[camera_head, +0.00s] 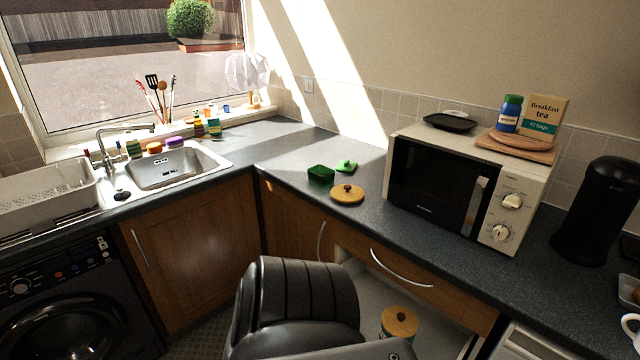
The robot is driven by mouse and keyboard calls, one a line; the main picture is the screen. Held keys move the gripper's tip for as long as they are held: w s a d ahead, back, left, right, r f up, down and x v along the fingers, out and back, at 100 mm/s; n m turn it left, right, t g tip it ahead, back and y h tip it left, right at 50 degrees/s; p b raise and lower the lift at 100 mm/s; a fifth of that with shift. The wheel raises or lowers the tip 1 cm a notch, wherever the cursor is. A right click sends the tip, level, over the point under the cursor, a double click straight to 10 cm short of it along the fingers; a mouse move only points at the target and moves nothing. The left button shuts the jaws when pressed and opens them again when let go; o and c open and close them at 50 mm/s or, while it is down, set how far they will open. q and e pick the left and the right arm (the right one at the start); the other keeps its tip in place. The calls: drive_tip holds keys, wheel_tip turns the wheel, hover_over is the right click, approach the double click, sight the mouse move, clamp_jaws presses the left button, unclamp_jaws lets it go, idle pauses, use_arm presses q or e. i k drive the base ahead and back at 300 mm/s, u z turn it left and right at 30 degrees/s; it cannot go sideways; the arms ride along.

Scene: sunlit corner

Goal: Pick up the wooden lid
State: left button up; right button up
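A round wooden lid (347,194) with a small dark knob lies flat on the dark countertop, left of the microwave. A second round wooden lid (399,321), also with a dark knob, tops a greenish container (384,334) in the open space below the counter. That container is mostly hidden under its lid and behind a black ribbed arm link of mine. Neither of my grippers can be seen, and nothing touches the lid on the counter.
A dark green open box (321,174) and a green lid (346,166) sit beside the counter lid. A microwave (464,186) stands right of it, bearing a wooden board (516,147), jar and tea box. The countertop's front edge (330,209) is near the lid.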

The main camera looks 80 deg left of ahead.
sight(345, 193)
drive_tip(key=u, duration=0.85)
drive_tip(key=i, duration=0.8)
drive_tip(key=u, duration=0.85)
